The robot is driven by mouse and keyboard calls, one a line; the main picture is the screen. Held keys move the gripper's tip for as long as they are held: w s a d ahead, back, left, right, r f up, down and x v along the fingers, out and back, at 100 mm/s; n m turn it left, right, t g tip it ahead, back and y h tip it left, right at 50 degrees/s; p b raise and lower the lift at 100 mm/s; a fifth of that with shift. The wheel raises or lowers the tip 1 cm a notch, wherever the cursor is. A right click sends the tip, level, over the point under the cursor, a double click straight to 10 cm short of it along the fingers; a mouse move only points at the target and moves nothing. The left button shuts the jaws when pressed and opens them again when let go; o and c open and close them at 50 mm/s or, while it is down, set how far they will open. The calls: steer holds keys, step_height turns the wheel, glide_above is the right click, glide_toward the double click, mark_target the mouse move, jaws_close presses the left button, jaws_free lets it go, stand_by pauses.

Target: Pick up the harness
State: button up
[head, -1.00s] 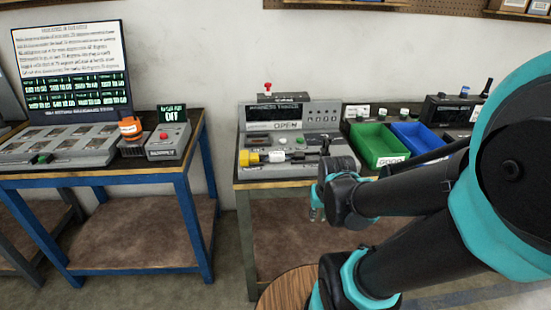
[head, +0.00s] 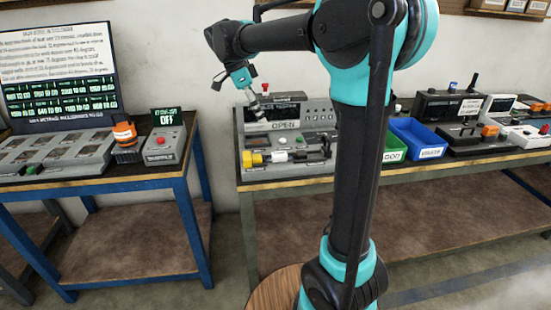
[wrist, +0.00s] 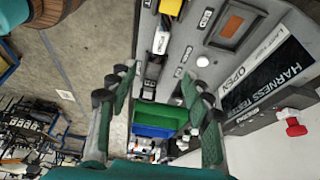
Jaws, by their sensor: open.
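A harness tester (head: 288,125) stands on the right bench, its screen reading OPEN; the wrist view shows its screen (wrist: 270,75) at the right. On its front deck lies a row of yellow, white and black parts that looks like the harness (head: 280,157). Its white connector piece (wrist: 161,40) shows near the top of the wrist view, with a black part below it. Which parts belong to the harness and which to the tester I cannot tell. My gripper (head: 254,107) is open and empty above the tester's left part, pointing down, apart from the harness. Its spread fingers (wrist: 163,85) frame the wrist view.
A red button (head: 265,88) stands at the tester's back. Green (head: 394,150) and blue (head: 418,140) bins sit to its right, partly behind my arm. The left bench carries a grey tray (head: 50,155), an orange object (head: 123,133) and a box reading OFF (head: 165,145).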

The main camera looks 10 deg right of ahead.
mark_target(279, 153)
steer(key=x, duration=1.7)
steer(key=shift+w, duration=0.1)
steer(key=shift+c, duration=0.2)
jaws_close()
